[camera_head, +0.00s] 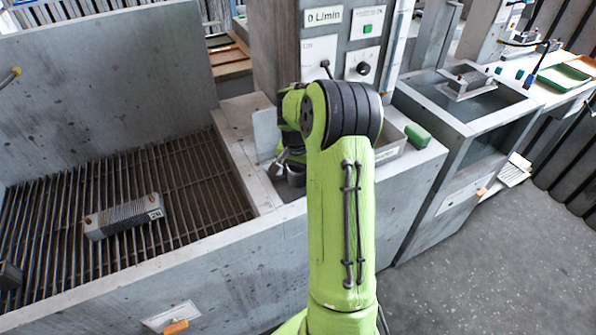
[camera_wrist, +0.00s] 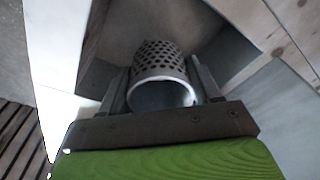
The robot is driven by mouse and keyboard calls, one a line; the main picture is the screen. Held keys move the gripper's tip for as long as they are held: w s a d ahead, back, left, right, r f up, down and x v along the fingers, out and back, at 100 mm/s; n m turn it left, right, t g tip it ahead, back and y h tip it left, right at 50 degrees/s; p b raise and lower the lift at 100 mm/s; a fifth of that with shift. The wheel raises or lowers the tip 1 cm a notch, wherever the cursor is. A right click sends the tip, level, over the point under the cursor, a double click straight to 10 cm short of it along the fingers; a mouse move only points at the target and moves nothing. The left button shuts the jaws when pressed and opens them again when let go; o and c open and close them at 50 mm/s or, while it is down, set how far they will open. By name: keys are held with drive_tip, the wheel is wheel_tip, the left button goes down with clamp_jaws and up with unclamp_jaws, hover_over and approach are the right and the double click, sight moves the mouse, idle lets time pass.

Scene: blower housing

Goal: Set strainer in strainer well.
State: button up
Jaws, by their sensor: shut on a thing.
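The strainer (camera_wrist: 158,58) is a grey metal cylinder with a perforated wall and an open end facing the wrist camera. My gripper (camera_wrist: 161,80) is shut on it, one finger on each side. In the wrist view the strainer is over a grey recess (camera_wrist: 118,82) with straight walls, which looks like the strainer well. I cannot tell whether its far end is inside the recess. In the head view my gripper (camera_head: 290,168) is low over the ledge beside the grated basin, and my arm hides most of the strainer and the recess.
The grated basin (camera_head: 200,190) lies to the left, with a grey ribbed block (camera_head: 122,216) on its bars. A panel column (camera_head: 275,60) with a 0 L/min display stands behind my gripper. A green block (camera_head: 417,135) sits on the right ledge. A second tank (camera_head: 470,125) stands further right.

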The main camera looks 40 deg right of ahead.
drive_tip(key=shift+f+b, duration=0.9)
drive_tip(key=shift+f, duration=0.45)
drive_tip(key=shift+f, duration=0.1)
drive_tip(key=shift+f+b, duration=0.85)
drive_tip(key=shift+f, duration=0.3)
drive_tip(key=shift+f, duration=0.1)
drive_tip(key=o, duration=1.2)
drive_tip(key=r+p, duration=0.1)
drive_tip(key=r, duration=0.4)
drive_tip(key=a+r+p, duration=0.1)
drive_tip(key=r+p, duration=0.1)
drive_tip(key=r, duration=0.3)
drive_tip(key=s+r+p, duration=0.1)
drive_tip(key=r, duration=0.4)
drive_tip(key=shift+s+a+r+p, duration=0.1)
drive_tip(key=shift+a+r+p, duration=0.2)
drive_tip(key=shift+a+r, duration=0.05)
